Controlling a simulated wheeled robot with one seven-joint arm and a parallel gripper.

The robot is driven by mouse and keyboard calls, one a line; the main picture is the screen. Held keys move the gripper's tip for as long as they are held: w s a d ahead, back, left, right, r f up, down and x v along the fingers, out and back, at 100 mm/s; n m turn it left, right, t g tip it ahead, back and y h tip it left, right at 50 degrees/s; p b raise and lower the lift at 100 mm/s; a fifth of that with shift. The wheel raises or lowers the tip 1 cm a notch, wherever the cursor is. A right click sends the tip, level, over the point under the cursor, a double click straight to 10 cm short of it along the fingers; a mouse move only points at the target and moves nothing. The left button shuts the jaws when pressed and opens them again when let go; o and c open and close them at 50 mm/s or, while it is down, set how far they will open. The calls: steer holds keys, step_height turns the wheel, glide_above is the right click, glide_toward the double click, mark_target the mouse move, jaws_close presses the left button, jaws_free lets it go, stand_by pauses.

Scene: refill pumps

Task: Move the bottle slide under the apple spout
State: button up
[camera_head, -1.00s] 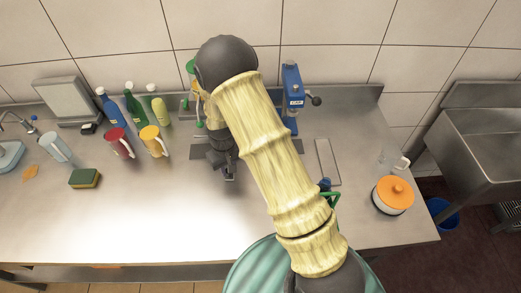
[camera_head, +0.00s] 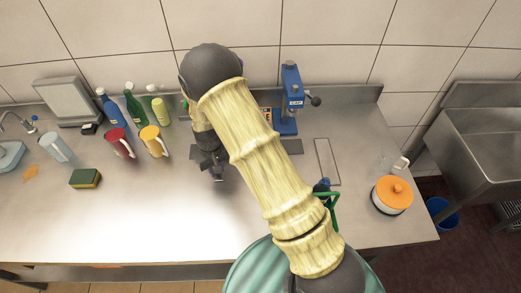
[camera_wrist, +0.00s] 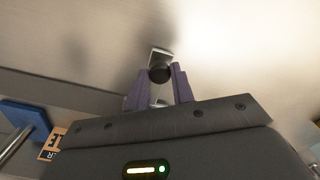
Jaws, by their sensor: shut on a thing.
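My gripper (camera_head: 218,174) is low over the steel counter, left of the blue pump (camera_head: 288,105). In the wrist view its two purple fingers (camera_wrist: 160,92) are closed around a small dark round knob (camera_wrist: 160,74) with a pale metal plate beside it. I take this to be the handle of the bottle slide; most of the slide is hidden by my arm and gripper. The blue pump's base also shows in the wrist view (camera_wrist: 25,115), beside an orange label (camera_wrist: 52,142) with cut-off lettering. The other pump is almost wholly hidden behind my arm. I cannot tell which spout is apple.
A yellow mug (camera_head: 153,140) and a red mug (camera_head: 119,143) stand left of my gripper. Several bottles stand behind them, including a dark green one (camera_head: 133,105). A sponge (camera_head: 85,178) lies further left. An orange-lidded pot (camera_head: 392,194) stands right. The front counter is clear.

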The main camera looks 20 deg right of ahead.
steer(key=shift+w+a, duration=0.25)
steer(key=shift+a, duration=1.25)
steer(key=o, duration=0.9)
step_height(320, 180, up, 17)
steer(key=b, duration=0.3)
steer(key=shift+r, duration=0.2)
